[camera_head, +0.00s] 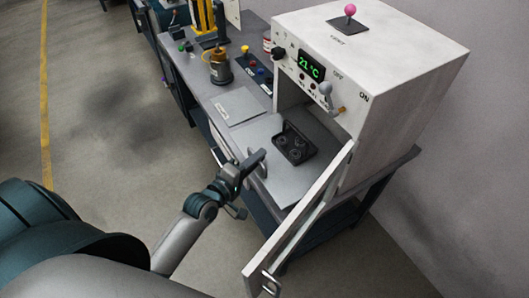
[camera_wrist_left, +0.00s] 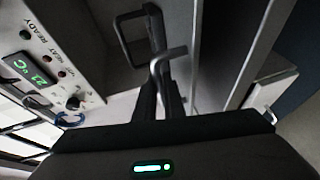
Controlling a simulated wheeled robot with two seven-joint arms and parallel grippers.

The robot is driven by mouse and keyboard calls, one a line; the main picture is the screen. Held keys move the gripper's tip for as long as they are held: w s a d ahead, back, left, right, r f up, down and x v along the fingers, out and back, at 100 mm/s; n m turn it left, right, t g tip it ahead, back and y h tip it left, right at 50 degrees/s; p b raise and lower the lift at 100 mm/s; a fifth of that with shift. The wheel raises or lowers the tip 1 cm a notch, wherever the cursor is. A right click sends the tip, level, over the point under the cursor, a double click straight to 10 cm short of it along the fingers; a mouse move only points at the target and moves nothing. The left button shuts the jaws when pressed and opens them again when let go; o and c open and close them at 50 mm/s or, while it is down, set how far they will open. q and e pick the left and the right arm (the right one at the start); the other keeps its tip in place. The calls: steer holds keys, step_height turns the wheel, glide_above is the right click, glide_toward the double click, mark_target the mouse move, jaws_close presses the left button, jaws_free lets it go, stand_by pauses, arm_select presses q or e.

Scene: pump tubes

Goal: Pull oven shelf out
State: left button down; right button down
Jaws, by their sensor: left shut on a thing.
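The white oven (camera_head: 400,90) stands at the right with its door (camera_head: 305,225) swung open toward me. The flat grey oven shelf (camera_head: 258,132) sticks out of the oven opening. A black tray with round recesses (camera_head: 294,145) lies on it. My left gripper (camera_head: 255,162) is at the shelf's front edge, shut on the shelf handle (camera_head: 262,169). In the left wrist view the dark fingers (camera_wrist_left: 160,98) meet the bent grey handle (camera_wrist_left: 168,56). Fingers partly hide the handle. My right gripper is in neither view.
The oven front shows a green 21 °C display (camera_head: 311,64). The door with its handle (camera_head: 270,284) stands to the right of my left arm. A grey workbench (camera_head: 205,85) with a brown-topped container (camera_head: 220,67) is left of the oven. Floor in front is clear.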

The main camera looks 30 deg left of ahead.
arm_select(q)
steer(key=c, duration=1.8)
jaws_free()
steer(key=shift+c, duration=0.2)
steer(key=shift+s, duration=0.1)
steer(key=b+v, duration=0.4)
steer(key=v, duration=1.3)
steer(key=shift+s, duration=0.15)
steer(key=shift+a, duration=0.1)
